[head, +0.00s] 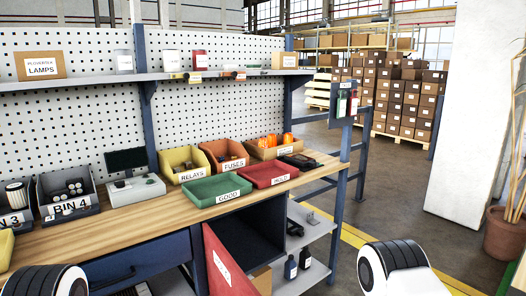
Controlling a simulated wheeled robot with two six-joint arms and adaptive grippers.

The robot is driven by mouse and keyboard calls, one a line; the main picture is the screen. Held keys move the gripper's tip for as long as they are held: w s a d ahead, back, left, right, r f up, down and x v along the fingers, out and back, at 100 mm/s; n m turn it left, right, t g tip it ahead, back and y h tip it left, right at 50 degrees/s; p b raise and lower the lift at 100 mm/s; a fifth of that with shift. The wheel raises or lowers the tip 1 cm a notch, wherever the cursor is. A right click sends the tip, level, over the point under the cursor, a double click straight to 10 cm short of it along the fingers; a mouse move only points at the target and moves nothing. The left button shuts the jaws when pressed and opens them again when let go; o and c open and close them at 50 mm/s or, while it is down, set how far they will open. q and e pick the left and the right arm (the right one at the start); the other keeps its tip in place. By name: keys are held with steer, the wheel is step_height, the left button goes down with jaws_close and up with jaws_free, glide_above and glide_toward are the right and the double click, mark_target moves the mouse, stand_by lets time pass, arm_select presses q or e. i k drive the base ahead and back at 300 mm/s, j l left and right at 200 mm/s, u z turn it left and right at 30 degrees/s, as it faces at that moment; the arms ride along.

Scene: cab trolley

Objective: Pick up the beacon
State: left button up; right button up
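I cannot clearly pick out a beacon in the head view. Bright orange items (287,139) stand up from a tan open box (260,154) at the right end of the workbench, too small to identify. Neither of my grippers shows. Only white and black parts of my arms show at the bottom left and bottom right edges.
The wooden workbench (118,212) holds a green GOOD tray (216,193), a red HOLD tray (262,179), yellow RELAYS and orange FUSES bins, and grey bins at left. A red cabinet door (224,262) stands open below. A shelf (110,80) runs above.

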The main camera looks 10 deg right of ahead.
mark_target(264, 143)
steer(key=i+l, duration=0.15)
steer(key=l, duration=0.2)
steer(key=i+l, duration=0.15)
steer(key=l, duration=0.15)
steer(key=i+l+u, duration=0.1)
steer(key=l, duration=0.25)
steer(key=i+l, duration=0.15)
steer(key=l, duration=0.15)
steer(key=i+l, duration=0.15)
steer(key=l, duration=0.2)
steer(key=i+l+u, duration=0.1)
steer(key=l, duration=0.25)
